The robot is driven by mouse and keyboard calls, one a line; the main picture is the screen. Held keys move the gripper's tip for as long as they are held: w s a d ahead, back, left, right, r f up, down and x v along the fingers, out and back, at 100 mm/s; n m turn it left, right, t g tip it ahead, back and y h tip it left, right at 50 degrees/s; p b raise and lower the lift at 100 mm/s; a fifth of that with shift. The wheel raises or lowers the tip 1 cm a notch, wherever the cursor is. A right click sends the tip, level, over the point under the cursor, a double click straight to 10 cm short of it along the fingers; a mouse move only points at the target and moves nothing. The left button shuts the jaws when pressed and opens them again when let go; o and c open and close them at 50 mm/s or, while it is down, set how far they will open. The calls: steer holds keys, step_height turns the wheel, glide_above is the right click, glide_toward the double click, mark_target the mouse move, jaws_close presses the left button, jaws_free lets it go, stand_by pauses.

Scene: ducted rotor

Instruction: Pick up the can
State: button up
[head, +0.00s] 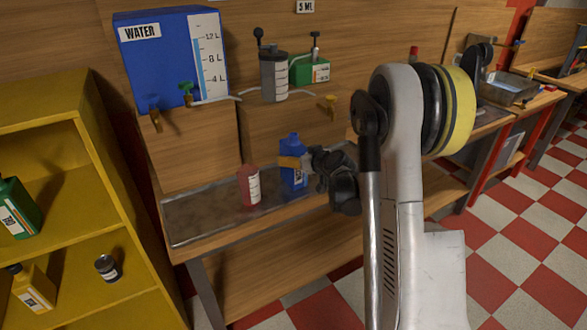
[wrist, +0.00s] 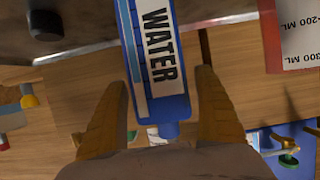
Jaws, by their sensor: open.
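The can is a blue container with a white label reading WATER; in the head view the can (head: 293,178) stands upright on the metal tray top of the bench. In the wrist view the can (wrist: 150,50) hangs upside down in the picture, its cap end toward my gripper's palm. My gripper (head: 297,162) is at the can's upper part. In the wrist view its two yellow fingers (wrist: 162,80) are spread on either side of the can's cap end, with gaps visible. The gripper partly hides the can in the head view.
A red measuring cup (head: 249,186) stands close left of the can and shows in the wrist view (wrist: 297,35). A large blue water tank (head: 172,55) and a grey measuring jug (head: 273,76) stand on the raised shelf behind. A yellow shelf unit (head: 70,190) is at left.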

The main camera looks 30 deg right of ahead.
steer(key=shift+x, duration=0.8)
steer(key=shift+a+r, duration=0.1)
steer(key=shift+c, duration=0.6)
steer(key=c, duration=1.4)
